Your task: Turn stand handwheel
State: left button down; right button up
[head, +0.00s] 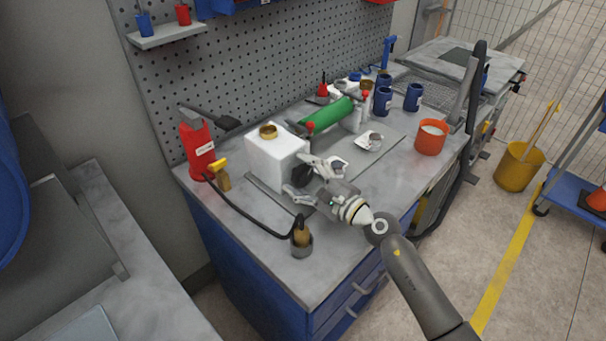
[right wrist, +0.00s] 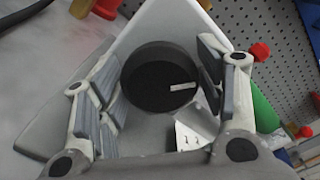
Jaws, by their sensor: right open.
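A round black wheel (right wrist: 160,78) with a small pale mark on its face, which looks like the stand handwheel, is in the right wrist view. It is in front of a white block-shaped body (head: 275,160) on the workbench. In the head view the black wheel (head: 301,174) is partly hidden by my right gripper. My right gripper (head: 299,178) is open, its padded fingers on either side of the wheel. In the right wrist view the gripper (right wrist: 155,90) shows a gap by the left finger; contact at the right finger cannot be told. My left gripper is not in view.
A pegboard (head: 270,60) rises behind. The bench front right is clear.

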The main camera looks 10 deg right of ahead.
jog(key=shift+c, duration=0.5)
jog(key=c, duration=0.7)
jog(key=shift+m, duration=0.3)
